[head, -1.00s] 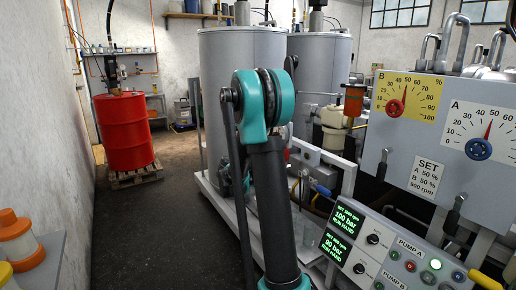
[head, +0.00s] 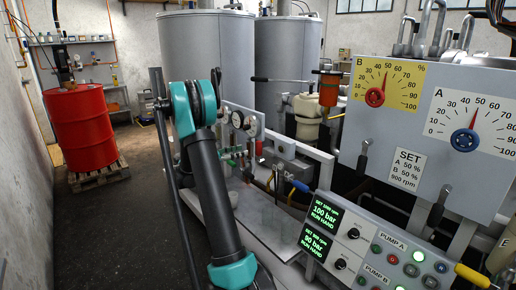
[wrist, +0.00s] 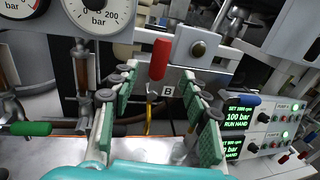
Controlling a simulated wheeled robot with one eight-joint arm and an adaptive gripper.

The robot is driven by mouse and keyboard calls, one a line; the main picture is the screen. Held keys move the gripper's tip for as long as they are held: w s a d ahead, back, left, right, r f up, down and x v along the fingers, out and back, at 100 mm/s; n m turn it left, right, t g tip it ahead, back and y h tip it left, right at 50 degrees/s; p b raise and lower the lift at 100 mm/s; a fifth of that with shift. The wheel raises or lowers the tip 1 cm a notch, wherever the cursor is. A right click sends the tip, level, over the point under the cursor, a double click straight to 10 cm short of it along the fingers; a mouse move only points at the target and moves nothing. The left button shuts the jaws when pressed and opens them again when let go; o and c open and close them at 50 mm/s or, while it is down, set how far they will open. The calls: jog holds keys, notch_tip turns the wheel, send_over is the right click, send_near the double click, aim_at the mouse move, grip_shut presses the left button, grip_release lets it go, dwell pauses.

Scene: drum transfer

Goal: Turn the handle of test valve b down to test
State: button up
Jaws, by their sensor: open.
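In the wrist view a red handle grip (wrist: 160,58) stands roughly upright, with a small tag marked B (wrist: 167,91) just below and right of it. A grey metal piece with a round bolt (wrist: 197,47) is at its upper right. My gripper (wrist: 156,98) is open, its green-padded fingers spread left and right of the tag. The red grip appears in the gap, nearer the fingertips' far side; I see no contact. In the head view my arm hides part of the valve area, and I cannot make out the gripper clearly.
A pressure gauge (wrist: 97,12) is at the wrist view's upper left, a green handle (wrist: 25,128) at left. The pump panel (wrist: 262,118) is close on the right. In the head view a red drum (head: 80,128) stands at left, with clear floor before it.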

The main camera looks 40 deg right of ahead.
aim_at(259, 147)
jog(key=d, duration=0.3)
jog(key=s+d, duration=0.1)
jog(key=d, duration=0.6)
jog(key=shift+s, duration=0.15)
jog(key=shift+c, duration=0.5)
grip_shut()
